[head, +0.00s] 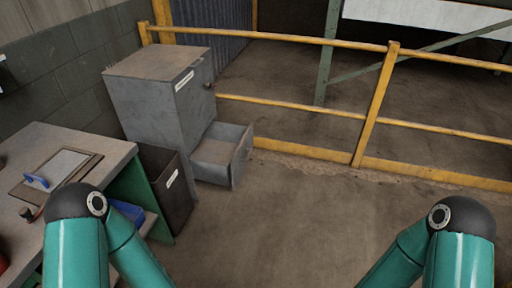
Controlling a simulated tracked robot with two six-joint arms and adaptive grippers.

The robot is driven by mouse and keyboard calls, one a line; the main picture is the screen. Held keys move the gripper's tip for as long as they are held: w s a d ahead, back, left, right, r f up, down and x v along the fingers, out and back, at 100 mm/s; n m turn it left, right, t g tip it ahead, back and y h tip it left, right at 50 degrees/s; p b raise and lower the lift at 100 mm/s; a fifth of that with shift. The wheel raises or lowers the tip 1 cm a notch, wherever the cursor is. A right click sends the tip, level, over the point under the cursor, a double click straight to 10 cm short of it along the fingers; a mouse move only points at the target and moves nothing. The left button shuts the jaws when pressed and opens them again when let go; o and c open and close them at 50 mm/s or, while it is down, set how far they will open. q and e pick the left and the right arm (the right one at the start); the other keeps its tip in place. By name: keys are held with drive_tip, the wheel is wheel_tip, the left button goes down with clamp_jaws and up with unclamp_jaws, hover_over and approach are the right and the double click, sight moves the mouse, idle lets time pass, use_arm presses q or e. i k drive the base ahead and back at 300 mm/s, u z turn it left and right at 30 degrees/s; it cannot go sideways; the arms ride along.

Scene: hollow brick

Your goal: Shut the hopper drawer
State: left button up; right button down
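A grey metal cabinet (158,99) stands against the block wall at the upper left. Its lower drawer (241,157) is pulled out to the right and stands open, and its inside looks empty. A white label sits near the top of the cabinet front, with a dark knob (210,85) below it. My two teal arms come in at the bottom left and bottom right, well short of the cabinet. Both grippers are outside the picture.
A dark bin (167,191) with a white label stands between the cabinet and a workbench (113,151) at left. A clipboard-like board (57,172) with a blue handle lies on the bench. A yellow railing (373,107) runs behind. The concrete floor in the middle is clear.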

sight(221, 156)
drive_tip(key=z, duration=0.15)
drive_tip(key=i, duration=1.25)
drive_tip(key=u, duration=0.7)
drive_tip(key=i, duration=0.75)
drive_tip(key=u, duration=0.6)
drive_tip(key=k, duration=0.9)
drive_tip(key=u, duration=0.2)
drive_tip(key=i, duration=0.9)
drive_tip(key=z, duration=0.15)
